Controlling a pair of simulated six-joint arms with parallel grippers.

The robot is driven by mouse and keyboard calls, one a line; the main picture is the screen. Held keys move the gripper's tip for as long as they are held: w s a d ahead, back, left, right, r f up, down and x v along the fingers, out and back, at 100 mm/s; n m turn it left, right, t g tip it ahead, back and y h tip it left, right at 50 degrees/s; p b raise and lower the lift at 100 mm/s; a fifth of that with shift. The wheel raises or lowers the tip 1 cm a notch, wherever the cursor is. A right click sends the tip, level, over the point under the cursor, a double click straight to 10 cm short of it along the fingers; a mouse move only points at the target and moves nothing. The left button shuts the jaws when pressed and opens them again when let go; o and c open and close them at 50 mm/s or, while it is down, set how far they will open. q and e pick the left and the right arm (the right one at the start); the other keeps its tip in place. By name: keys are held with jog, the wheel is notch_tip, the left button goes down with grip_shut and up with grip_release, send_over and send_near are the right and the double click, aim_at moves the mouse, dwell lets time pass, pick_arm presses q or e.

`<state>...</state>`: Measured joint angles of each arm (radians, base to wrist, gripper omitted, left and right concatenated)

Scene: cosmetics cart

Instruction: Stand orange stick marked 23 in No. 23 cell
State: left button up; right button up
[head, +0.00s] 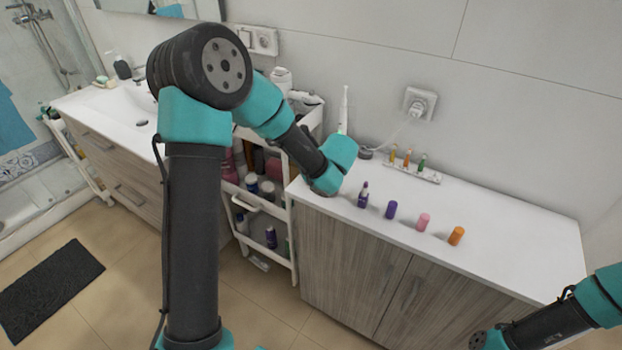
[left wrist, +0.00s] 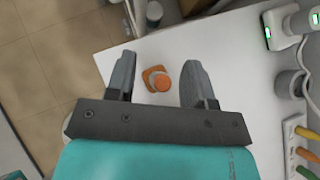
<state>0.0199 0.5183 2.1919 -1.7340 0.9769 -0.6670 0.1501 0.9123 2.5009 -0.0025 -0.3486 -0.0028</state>
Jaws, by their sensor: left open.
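A small orange stick (left wrist: 160,76) stands on the white counter in the left wrist view, seen from above; no number on it can be read. My left gripper (left wrist: 157,72) is open, with the stick between its fingers and clear gaps on both sides. In the head view my arm hides this stick. A white holder (head: 428,178) stands at the back of the counter with an orange, a yellow and a green stick upright in it. The holder also shows at the right edge of the left wrist view (left wrist: 290,137). Its cell numbers are not readable. My right gripper is out of view.
On the counter stand a dark purple bottle (head: 363,194), a purple piece (head: 391,209), a pink one (head: 423,222) and an orange one (head: 456,236). An electric toothbrush (head: 344,110) stands behind my left wrist. A white cart (head: 292,225) adjoins the counter's left end.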

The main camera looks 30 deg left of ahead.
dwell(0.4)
pick_arm(q)
grip_shut()
dwell(0.4)
